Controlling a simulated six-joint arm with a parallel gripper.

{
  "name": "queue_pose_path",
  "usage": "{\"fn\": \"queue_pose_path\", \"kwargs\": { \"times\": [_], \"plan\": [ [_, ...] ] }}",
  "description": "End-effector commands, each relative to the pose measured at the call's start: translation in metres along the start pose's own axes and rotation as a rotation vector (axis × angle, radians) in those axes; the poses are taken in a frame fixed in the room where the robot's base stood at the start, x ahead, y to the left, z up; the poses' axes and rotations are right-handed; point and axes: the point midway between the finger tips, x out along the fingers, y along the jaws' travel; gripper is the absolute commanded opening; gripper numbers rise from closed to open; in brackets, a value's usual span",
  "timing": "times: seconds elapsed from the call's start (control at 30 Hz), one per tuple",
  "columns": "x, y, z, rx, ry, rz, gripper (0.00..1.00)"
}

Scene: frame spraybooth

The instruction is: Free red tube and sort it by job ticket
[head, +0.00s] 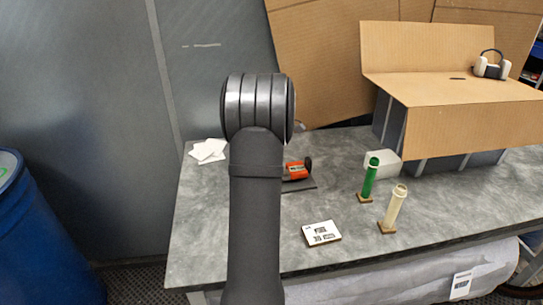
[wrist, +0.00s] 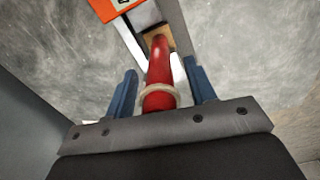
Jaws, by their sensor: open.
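In the wrist view, a red tube (wrist: 158,75) with a pale ring near its near end rises from a small brown base (wrist: 156,38). My gripper (wrist: 161,70) is open, with one blue finger on each side of the tube; gaps show and it is not clamped. The red tube is hidden behind my arm in the head view. A white card with black marks (head: 322,233), perhaps the job ticket, lies at the table front; its print is too small to read. A green tube (head: 370,178) and a cream tube (head: 394,209) stand on brown bases to the right.
An orange-red device (head: 297,171) sits on a dark plate beside my arm; an orange part also shows in the wrist view (wrist: 112,8). A white box (head: 383,163) stands behind the green tube. White sheets (head: 208,150) lie at left. Cardboard (head: 470,130) fills the right back.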

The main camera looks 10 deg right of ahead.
Motion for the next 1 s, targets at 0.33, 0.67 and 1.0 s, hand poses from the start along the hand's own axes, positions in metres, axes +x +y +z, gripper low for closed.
{"fn": "queue_pose_path", "kwargs": {
  "times": [0.33,0.67,1.0],
  "plan": [
    [-0.0002,0.0,0.0,0.0,0.0,0.0,0.1],
    [-0.0012,0.0005,0.0016,0.0,0.0,0.001,0.1],
    [-0.0038,0.0016,0.008,0.0,0.0,0.0,0.1]
  ]
}}
